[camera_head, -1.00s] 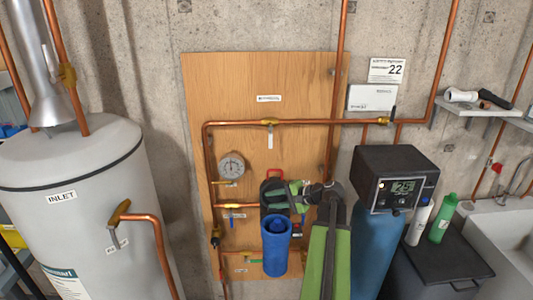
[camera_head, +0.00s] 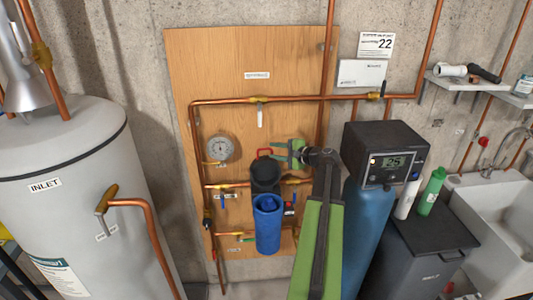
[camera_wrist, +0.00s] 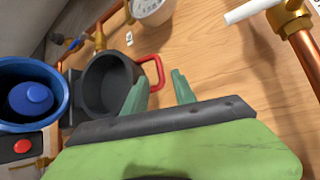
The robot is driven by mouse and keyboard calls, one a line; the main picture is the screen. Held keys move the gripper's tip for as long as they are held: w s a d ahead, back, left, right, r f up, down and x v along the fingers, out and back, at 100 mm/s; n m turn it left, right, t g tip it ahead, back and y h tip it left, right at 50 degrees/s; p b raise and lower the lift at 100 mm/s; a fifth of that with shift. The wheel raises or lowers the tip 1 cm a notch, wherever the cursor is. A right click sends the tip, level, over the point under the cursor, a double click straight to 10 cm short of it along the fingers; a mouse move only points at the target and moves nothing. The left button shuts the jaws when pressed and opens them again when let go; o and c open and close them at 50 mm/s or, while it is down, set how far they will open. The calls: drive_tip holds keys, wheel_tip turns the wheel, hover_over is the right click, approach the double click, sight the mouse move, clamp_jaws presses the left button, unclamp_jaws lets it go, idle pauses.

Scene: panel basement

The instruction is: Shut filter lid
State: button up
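The filter lid (camera_head: 265,177) is black and hollow, with a red handle (camera_head: 264,152) at its top. It stands open behind the blue filter housing (camera_head: 267,232), its hollow side facing out. The wrist view shows the hollow lid (camera_wrist: 100,85), its red handle (camera_wrist: 155,66), and the open housing (camera_wrist: 32,72) with a blue round part inside. My gripper (camera_head: 275,151) is just right of the handle. In the wrist view its green fingers (camera_wrist: 160,78) are apart with nothing held. The handle is near their tips; I cannot tell whether they touch.
Copper pipes (camera_head: 300,99) and a pressure gauge (camera_head: 221,148) are on the wooden panel (camera_head: 240,60). A grey tank (camera_head: 62,170) stands at left. A blue softener with a black control head (camera_head: 385,150) stands close on the right.

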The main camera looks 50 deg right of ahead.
sight(266, 149)
drive_tip(key=b+x, duration=0.1)
drive_tip(key=x, duration=0.4)
drive_tip(key=shift+w, duration=0.25)
clamp_jaws()
drive_tip(key=shift+f, duration=0.1)
idle(0.9)
